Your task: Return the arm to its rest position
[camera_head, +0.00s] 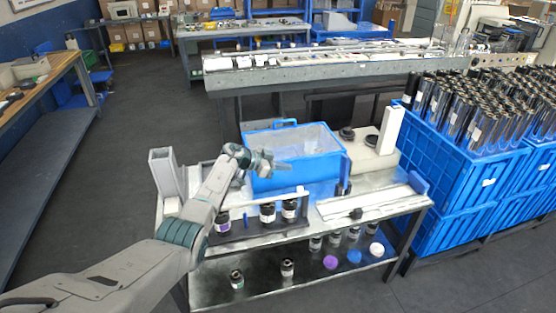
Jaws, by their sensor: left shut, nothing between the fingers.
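My left arm reaches in from the lower left of the head view, over the left side of a metal worktable (315,228). My left gripper (270,165) is shut and empty. It hovers in front of the near left part of a blue bin (305,170) that stands on the table. Whether it touches the bin cannot be told. My right arm and gripper are not in view.
Several dark canisters (267,212) stand in a holder on the table, with more on the shelf below. Blue crates (470,175) full of dark cylinders stand at right. A long grey bench (330,75) runs behind. Open floor (130,150) lies at left.

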